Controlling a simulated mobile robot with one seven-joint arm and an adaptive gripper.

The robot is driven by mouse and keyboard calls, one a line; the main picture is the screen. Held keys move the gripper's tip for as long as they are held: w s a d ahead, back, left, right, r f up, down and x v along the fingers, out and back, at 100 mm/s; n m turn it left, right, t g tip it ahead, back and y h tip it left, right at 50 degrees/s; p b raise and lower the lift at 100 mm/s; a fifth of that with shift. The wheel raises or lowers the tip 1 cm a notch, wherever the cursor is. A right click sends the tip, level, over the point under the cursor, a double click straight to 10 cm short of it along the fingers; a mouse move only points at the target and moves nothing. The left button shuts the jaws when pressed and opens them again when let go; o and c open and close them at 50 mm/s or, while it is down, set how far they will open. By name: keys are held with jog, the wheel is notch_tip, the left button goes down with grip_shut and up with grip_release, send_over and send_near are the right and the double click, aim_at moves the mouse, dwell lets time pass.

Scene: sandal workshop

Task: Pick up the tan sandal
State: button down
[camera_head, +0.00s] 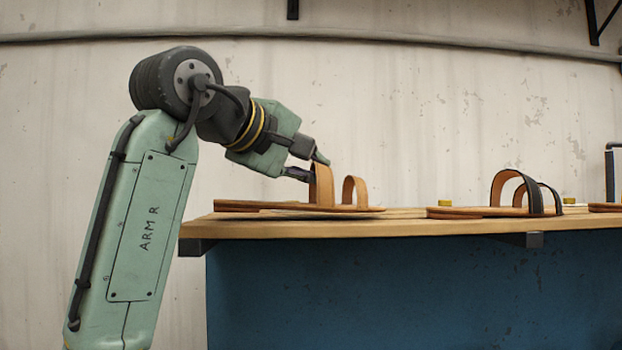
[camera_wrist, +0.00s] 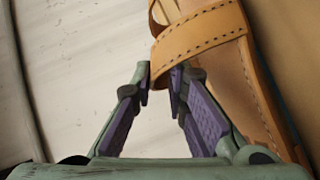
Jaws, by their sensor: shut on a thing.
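The tan sandal (camera_head: 262,206) lies sole down near the left end of the bench top. It has two upright strap loops, a wide one and a smaller one to its right. My gripper (camera_head: 318,168) reaches in from the upper left and is shut on the edge of the wide strap. In the wrist view, the stitched strap (camera_wrist: 200,36) passes between the fingertips of my gripper (camera_wrist: 161,78), one finger on each side. The sole appears to rest on the wood; any small gap under it cannot be told.
The wooden bench top (camera_head: 405,228) has a blue front (camera_head: 400,290). Another sandal (camera_head: 470,212) with a dark outer strap lies to the right. Part of a further one shows at the right edge. A pale wall stands at the back.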

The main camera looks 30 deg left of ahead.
notch_tip(320, 180, up, 2)
jog(key=shift+d+r, duration=0.1)
jog(key=shift+r, duration=0.1)
jog(key=s+d+r+b, duration=0.1)
jog(key=s+d+b, duration=0.3)
jog(key=s+d, duration=0.6)
jog(key=shift+s+d+r, duration=0.15)
jog(key=shift+d+r, duration=0.15)
jog(key=shift+d, duration=0.8)
jog(key=c, duration=2.1)
grip_release()
grip_shut()
